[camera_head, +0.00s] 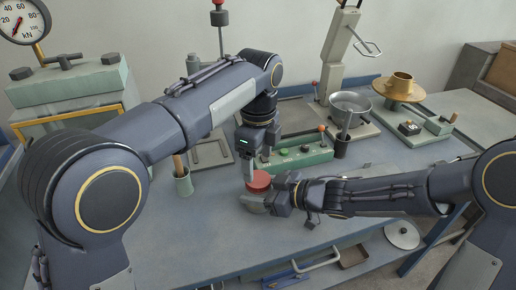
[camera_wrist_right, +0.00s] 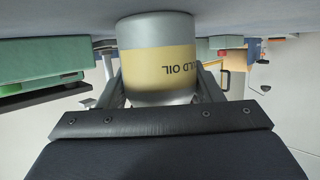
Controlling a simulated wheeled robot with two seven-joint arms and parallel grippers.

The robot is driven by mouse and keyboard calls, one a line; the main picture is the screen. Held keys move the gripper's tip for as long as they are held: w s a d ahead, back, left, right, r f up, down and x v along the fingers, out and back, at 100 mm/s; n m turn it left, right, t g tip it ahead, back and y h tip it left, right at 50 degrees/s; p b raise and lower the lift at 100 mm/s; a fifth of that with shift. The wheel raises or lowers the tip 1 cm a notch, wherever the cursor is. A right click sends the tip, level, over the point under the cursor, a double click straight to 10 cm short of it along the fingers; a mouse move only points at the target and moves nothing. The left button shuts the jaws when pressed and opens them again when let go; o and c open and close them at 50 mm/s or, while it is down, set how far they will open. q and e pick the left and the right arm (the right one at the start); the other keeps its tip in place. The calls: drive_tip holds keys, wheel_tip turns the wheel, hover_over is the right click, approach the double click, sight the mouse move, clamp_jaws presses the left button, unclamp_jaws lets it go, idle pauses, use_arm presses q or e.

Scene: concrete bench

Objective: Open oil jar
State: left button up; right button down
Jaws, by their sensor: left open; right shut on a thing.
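The oil jar (camera_wrist_right: 165,62) is a grey metal jar with a yellow label band. Its lettering reads upside down in the right wrist view, ending in "OIL". In the head view its red lid (camera_head: 259,181) is on top and part of its grey body (camera_head: 250,203) shows. My right gripper (camera_head: 276,198) is shut on the jar's body from the right, with a finger on each side in the wrist view. My left gripper (camera_head: 249,168) points down at the lid, open. Whether its fingers straddle or touch the lid is unclear.
A green control box (camera_head: 300,153) with buttons lies just behind the jar. A cup with a wooden handle (camera_head: 183,182) stands to the left. A metal bowl (camera_head: 350,103) and a brass piece (camera_head: 402,87) are at the back right. The bench front left of the jar is clear.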

sight(258, 178)
use_arm(q)
wheel_tip(258, 178, down, 5)
drive_tip(key=shift+r, duration=0.1)
idle(0.3)
drive_tip(key=c, duration=1)
drive_tip(key=n, duration=1)
